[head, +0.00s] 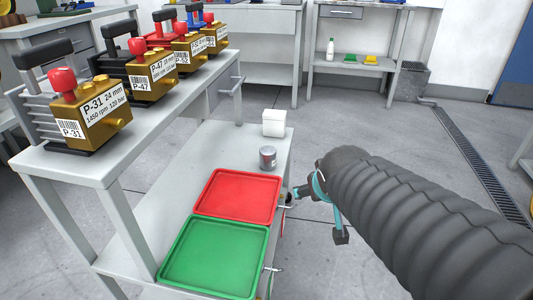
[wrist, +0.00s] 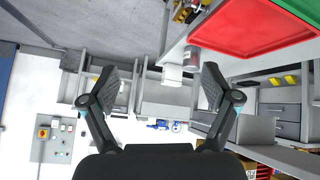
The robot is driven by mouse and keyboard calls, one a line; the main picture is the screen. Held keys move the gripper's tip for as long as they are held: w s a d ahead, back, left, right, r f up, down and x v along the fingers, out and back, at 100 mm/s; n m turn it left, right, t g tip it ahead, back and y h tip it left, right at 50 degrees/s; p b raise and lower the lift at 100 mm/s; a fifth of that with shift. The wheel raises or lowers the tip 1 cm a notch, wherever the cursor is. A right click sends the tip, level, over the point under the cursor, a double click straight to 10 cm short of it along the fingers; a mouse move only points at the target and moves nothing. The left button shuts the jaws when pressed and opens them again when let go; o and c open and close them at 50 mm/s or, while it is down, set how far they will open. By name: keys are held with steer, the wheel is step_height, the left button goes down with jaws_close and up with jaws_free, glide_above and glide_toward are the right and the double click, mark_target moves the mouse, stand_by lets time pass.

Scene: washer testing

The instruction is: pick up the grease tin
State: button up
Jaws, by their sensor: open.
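The grease tin (head: 268,157) is a small grey metal cylinder standing upright on the lower grey shelf, just behind the red tray. In the wrist view the tin (wrist: 192,58) shows near the right finger, beyond the fingertips. My gripper (head: 316,213) is to the right of the shelf's edge in the head view, partly hidden by my arm. In the wrist view my gripper (wrist: 162,86) has its two fingers spread wide with nothing between them. It is apart from the tin.
A red tray (head: 237,194) and a green tray (head: 214,257) lie on the lower shelf. A white box (head: 273,122) stands behind the tin. Several gold pumps (head: 95,105) stand on the upper bench (head: 75,172) to the left. The floor on the right is open.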

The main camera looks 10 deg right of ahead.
steer(key=w+d+n+t+p, duration=0.2)
steer(key=w+d+t+p, duration=0.1)
steer(key=w, duration=1.1)
steer(key=n+t+y+p, duration=0.1)
steer(key=n+y+p, duration=0.15)
steer(key=y, duration=0.45)
glide_toward(271, 152)
steer(key=x, duration=0.6)
steer(key=shift+w+f+b, duration=0.25)
steer(key=shift+b, duration=0.15)
steer(key=shift+t, duration=0.3)
steer(key=shift+a+x, duration=0.2)
steer(key=shift+x, duration=2.4)
steer(key=shift+s, duration=0.1)
steer(key=shift+c, duration=0.2)
steer(key=c, duration=1.4)
